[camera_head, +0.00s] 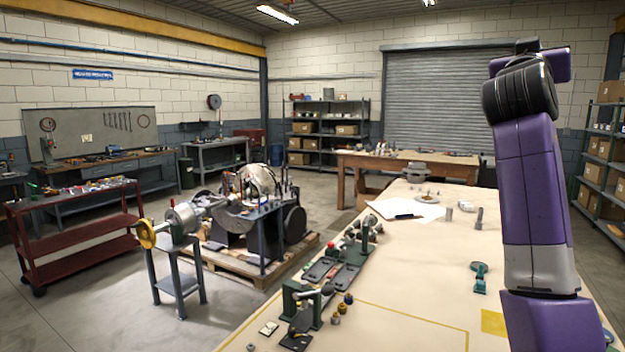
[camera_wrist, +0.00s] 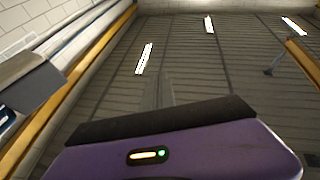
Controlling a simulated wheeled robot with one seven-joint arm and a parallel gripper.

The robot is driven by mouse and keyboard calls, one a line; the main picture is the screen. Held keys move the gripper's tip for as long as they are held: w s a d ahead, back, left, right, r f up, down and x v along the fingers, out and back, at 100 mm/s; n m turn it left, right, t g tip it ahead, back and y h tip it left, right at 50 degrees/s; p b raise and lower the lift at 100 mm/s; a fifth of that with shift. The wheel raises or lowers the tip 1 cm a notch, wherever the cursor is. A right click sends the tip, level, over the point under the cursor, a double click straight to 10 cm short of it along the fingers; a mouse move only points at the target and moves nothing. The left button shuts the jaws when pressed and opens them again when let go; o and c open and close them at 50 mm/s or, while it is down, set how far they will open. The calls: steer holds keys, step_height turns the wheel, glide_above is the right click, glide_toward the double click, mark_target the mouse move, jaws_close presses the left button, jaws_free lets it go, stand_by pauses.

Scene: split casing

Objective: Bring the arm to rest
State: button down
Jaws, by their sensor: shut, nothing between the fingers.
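My purple arm (camera_head: 535,190) stands raised at the right of the head view, bent at a black joint near the top. My gripper's fingers do not show in either view. The wrist view looks up at the ceiling, with a purple part of my own body with a small lit indicator across the bottom. No held object shows.
A long beige workbench (camera_head: 400,280) lies beside and below the arm, with small parts, a green fixture (camera_head: 303,305) and white sheets (camera_head: 405,208) on it. Shelves with boxes (camera_head: 603,150) stand at the far right. A machine on a pallet (camera_head: 262,270) stands left.

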steer(key=w+a+f+n+t+y, duration=0.1)
steer(key=a+f+n+t+y, duration=0.2)
steer(key=f, duration=0.8)
steer(key=a+f+n+t+y, duration=0.25)
steer(key=a+f, duration=0.35)
steer(key=f, duration=0.4)
steer(key=s+a+f+n+y+b, duration=0.1)
steer(key=s+a+f+y, duration=0.3)
steer(key=f, duration=0.6)
steer(key=s+a+f+n+y, duration=0.2)
steer(key=s+a+f, duration=0.3)
steer(key=f, duration=0.6)
steer(key=s+a+f+g+y+b, duration=0.1)
steer(key=s+a+f+g, duration=0.1)
steer(key=s+f, duration=0.6)
steer(key=s+a+f+g+y+b, duration=0.1)
steer(key=s+f, duration=0.7)
steer(key=s, duration=1.5)
steer(key=s+a+f+g+y, duration=0.2)
steer(key=s+f, duration=0.6)
steer(key=s, duration=0.7)
steer(key=shift+s+a+m+g+b, duration=0.2)
steer(key=shift+a+m+g+b, duration=0.25)
steer(key=shift+a+g, duration=0.55)
steer(key=shift+a+y, duration=0.1)
steer(key=shift+y, duration=0.15)
